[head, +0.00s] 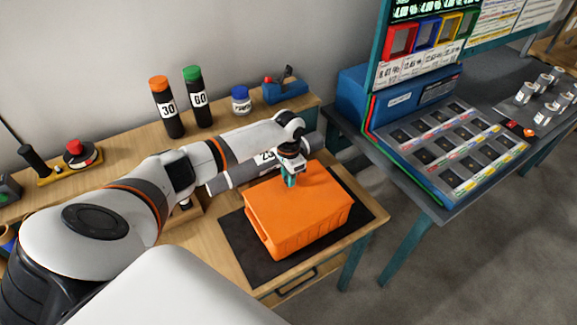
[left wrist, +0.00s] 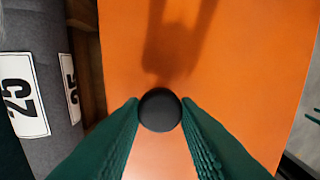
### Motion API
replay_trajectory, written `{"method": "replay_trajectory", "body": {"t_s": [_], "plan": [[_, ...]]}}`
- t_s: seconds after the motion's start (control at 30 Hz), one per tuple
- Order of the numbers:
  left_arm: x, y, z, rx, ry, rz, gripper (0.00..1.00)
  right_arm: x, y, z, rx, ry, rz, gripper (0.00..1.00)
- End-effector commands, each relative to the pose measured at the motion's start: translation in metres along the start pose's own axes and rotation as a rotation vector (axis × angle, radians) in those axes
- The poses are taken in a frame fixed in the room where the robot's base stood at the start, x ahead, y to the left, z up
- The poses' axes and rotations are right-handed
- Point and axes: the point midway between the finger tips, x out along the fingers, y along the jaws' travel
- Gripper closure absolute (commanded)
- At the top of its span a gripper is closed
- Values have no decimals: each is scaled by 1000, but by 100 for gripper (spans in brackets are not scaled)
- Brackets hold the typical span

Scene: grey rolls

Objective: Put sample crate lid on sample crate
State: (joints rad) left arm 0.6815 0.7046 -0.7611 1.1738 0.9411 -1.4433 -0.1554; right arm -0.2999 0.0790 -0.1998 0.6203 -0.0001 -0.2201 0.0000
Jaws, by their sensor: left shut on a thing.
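The orange sample crate (head: 310,237) stands on a black mat on the wooden bench in the head view. The flat orange sample crate lid (head: 265,205) is over its top; I cannot tell whether it rests fully on the rim. The lid fills much of the left wrist view (left wrist: 220,70), with a round black knob (left wrist: 160,110) on it. My left gripper (head: 290,183) points down at the lid, and its green fingers (left wrist: 160,118) are shut on the knob. The far side of the crate is hidden. My right gripper is not in view.
A grey roll (left wrist: 35,85) with a number label lies close behind the crate. The black mat (head: 245,258) has bare room in front. Black bottles (head: 170,115), a blue-capped jar (head: 241,100) and a blue tool (head: 285,90) stand along the wall. A grey table (head: 440,210) is at right.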

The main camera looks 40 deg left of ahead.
Motion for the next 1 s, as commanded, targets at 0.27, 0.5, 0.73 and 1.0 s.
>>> {"method": "replay_trajectory", "body": {"t_s": [0.27,0.5,0.73,1.0], "plan": [[0,0,0,0,-1,0,57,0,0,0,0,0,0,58],[0,0,0,0,0,0,47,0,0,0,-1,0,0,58],[-9,0,1,0,-3,1,47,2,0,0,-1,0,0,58],[-61,1,1,2,-4,3,47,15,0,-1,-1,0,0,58]]}}
